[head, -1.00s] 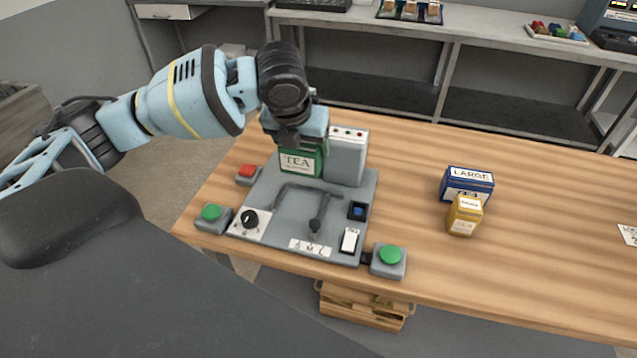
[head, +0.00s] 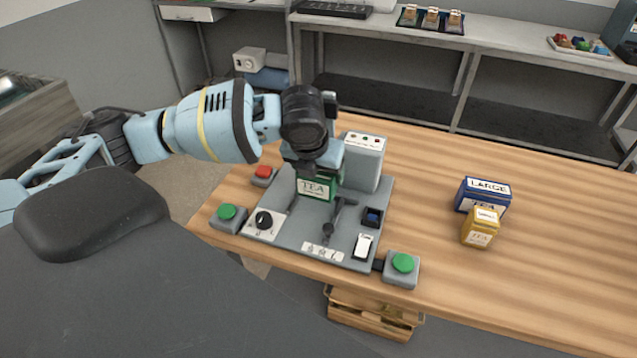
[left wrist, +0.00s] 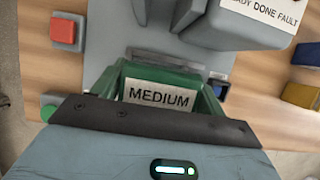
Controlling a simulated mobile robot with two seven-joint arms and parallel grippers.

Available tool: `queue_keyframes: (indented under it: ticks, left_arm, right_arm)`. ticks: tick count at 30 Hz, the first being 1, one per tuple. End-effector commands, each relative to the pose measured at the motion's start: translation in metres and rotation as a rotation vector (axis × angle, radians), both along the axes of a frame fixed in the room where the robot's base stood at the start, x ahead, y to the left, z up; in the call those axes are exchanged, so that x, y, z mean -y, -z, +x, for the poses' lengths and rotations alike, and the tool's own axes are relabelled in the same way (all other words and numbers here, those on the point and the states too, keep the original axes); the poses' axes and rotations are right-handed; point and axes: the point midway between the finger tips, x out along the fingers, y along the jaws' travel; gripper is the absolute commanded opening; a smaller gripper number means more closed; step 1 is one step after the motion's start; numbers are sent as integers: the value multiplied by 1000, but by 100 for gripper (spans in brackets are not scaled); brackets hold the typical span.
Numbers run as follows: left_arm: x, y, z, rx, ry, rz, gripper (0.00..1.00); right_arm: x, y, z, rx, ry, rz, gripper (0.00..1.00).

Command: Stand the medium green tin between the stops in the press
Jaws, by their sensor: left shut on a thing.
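The medium green tin (head: 318,189) is upright, with a white TEA label facing me. Its MEDIUM top label (left wrist: 158,95) shows in the left wrist view. My left gripper (head: 316,168) is shut on it from above, over the middle of the press (head: 296,232). The tin hides part of the dark bracket (head: 342,212) on the press plate. Its lower edge overlaps the bracket in the picture, and I cannot tell whether it touches the plate or sits between the stops. My right gripper is not in view.
The press's grey housing (head: 364,165) stands right behind the tin. A red button (head: 263,172), green buttons (head: 227,212) (head: 403,263), a knob and switches surround the plate. A blue LARGE tin (head: 484,195) and a yellow tin (head: 481,228) stand on the right; wood between is clear.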

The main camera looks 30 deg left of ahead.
Motion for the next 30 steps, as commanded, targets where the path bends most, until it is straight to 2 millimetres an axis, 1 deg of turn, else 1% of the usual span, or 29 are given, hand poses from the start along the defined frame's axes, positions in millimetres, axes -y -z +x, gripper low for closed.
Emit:
queue_keyframes:
  ticks: [1, 3, 7, 19, 20, 21, 24, 25, 30]
  left_arm:
    - [0, 10, -1, -5, 0, 0, 44]
    - [0, 22, -1, -6, 0, 1, 44]
    - [0, 37, -1, -3, 2, 0, 44]
    - [0, 41, 0, -1, 1, 0, 44]
    - [0, 42, -1, -2, 1, 0, 74]
    - [0, 42, -1, -2, 1, 0, 79]
    - [0, 42, -1, -2, 1, 0, 92]
    - [0, 42, -1, -2, 1, 0, 94]
    - [0, 42, -1, -2, 1, 0, 94]
  right_arm:
    - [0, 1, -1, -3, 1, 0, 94]
    - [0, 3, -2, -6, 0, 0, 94]
    - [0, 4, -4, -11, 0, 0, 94]
    - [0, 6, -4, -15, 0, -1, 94]
    - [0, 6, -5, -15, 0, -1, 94]
    - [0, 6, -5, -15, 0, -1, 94]
    - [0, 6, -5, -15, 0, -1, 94]
    - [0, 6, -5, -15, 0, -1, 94]
    - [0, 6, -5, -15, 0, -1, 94]
